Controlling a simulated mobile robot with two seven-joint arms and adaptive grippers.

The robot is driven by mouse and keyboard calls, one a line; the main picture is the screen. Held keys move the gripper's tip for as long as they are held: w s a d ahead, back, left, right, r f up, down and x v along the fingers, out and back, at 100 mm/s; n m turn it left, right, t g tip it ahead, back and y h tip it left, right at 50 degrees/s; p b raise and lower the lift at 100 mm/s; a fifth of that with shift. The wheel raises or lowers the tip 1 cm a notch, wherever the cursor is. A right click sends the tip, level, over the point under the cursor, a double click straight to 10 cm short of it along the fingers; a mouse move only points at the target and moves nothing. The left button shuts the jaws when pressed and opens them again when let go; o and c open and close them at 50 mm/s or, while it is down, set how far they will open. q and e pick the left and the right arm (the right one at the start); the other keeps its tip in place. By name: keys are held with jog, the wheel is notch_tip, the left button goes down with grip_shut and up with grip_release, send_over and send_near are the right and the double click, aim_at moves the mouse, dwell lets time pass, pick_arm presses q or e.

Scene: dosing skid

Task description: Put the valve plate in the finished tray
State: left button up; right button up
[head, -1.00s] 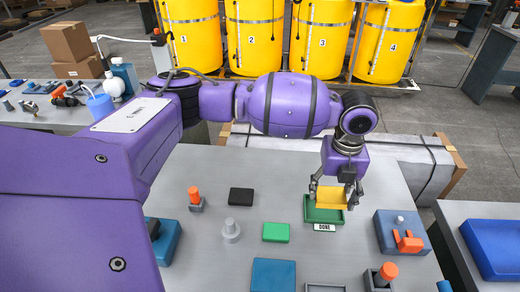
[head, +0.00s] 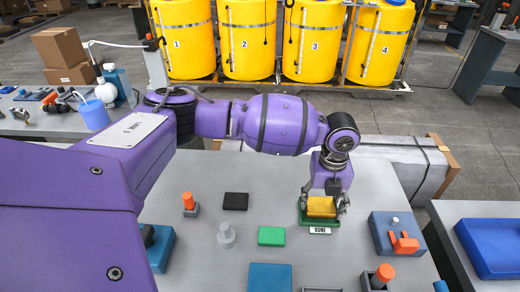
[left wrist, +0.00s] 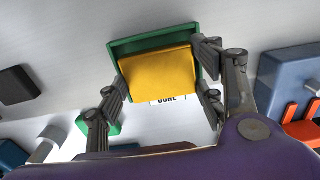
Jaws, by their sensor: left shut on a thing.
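The yellow valve plate (head: 321,207) is between the fingers of my left gripper (head: 325,211), which is shut on it. The plate is over the green finished tray (head: 304,219), a shallow tray with a "DONE" label at its front. The left wrist view shows the plate (left wrist: 160,78) within the green tray's (left wrist: 125,46) outline, covering most of its inside. I cannot tell whether the plate touches the tray floor. My right gripper is not in view.
A green block (head: 271,236) and a black block (head: 235,201) lie left of the tray. A grey knobbed part (head: 226,237) stands farther left. A blue fixture with an orange part (head: 403,243) stands right. Grey table is bare between them.

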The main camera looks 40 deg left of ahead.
aim_at(321, 206)
pick_arm(q)
jog(key=shift+f, duration=0.3)
jog(key=o, duration=1.4)
jog(key=shift+r, duration=0.1)
notch_tip(321, 206, up, 13)
jog(key=shift+r+p, duration=0.1)
jog(key=shift+p, duration=0.2)
